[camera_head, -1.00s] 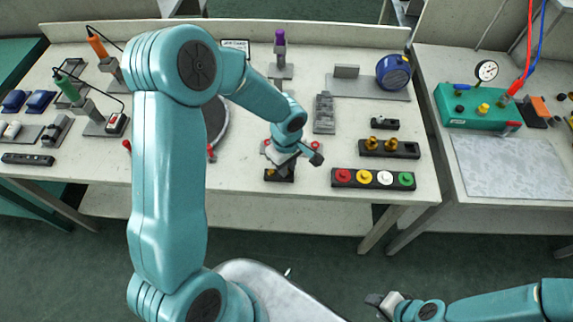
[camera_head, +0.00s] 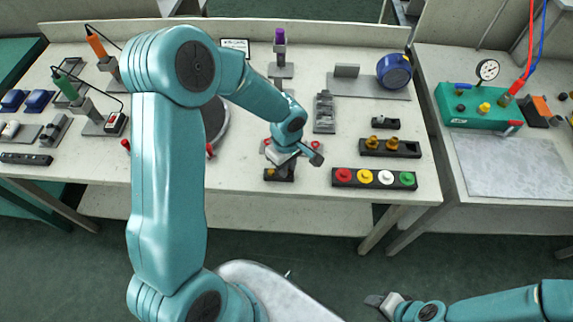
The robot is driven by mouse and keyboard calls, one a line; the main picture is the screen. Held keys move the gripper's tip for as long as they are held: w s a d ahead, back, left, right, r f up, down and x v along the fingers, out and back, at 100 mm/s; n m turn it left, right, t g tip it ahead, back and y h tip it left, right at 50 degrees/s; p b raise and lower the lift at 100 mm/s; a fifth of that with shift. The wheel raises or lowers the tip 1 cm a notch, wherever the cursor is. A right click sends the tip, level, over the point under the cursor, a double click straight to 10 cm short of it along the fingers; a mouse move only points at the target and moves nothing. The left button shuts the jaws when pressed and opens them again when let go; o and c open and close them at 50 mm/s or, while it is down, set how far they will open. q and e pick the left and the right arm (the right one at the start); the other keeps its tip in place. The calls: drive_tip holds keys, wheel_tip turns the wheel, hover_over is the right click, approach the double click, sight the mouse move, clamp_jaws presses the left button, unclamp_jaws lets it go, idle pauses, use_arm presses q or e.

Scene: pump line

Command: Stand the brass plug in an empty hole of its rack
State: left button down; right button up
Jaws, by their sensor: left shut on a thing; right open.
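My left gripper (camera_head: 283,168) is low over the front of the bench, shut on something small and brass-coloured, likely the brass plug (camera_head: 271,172). The plug is at a small dark block (camera_head: 291,176); the gripper covers most of both, so I cannot tell whether the plug is still seated. The black plug rack (camera_head: 399,154) lies to the right, with two brass plugs (camera_head: 373,143) standing in its left and middle places. Its right hole (camera_head: 411,149) looks empty. My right gripper (camera_head: 380,302) is open and empty, low at the bottom, away from the bench.
A black strip with red, yellow, white and green knobs (camera_head: 374,178) lies in front of the rack. A small dark block (camera_head: 385,123) sits behind the rack, and a grey stepped part (camera_head: 324,113) stands to its left. Bare bench lies between gripper and rack.

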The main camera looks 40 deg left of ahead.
use_arm(q)
drive_tip(key=shift+f+b, duration=0.4)
drive_tip(key=shift+b, duration=0.25)
idle(0.3)
drive_tip(key=c, duration=1)
unclamp_jaws()
drive_tip(key=shift+r+p, duration=1.25)
drive_tip(key=shift+r, duration=1.8)
